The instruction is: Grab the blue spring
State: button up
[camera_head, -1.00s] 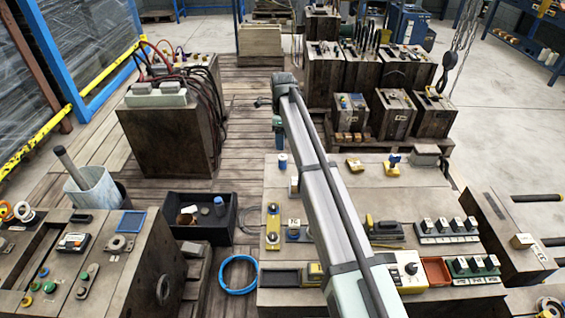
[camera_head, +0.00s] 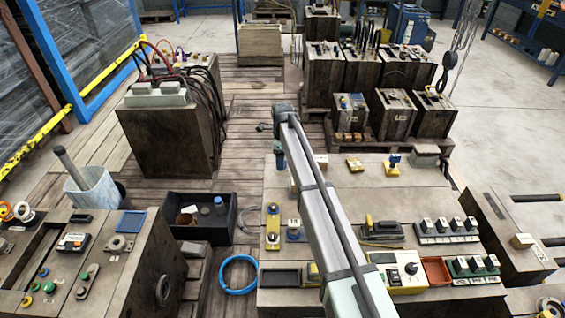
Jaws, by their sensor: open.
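A small blue coil-like piece (camera_head: 280,162), which looks like the blue spring, stands upright at the back left edge of the large worktop. My gripper (camera_head: 278,150) points down right over it at the far end of my arm. The gripper covers part of the piece from this view. The jaws are open, but they are too small here to tell whether they are around the piece or just above it.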

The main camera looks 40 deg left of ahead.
jog(key=c, duration=1.2)
jog(key=shift+o, duration=0.2)
jog(key=shift+r, duration=0.15)
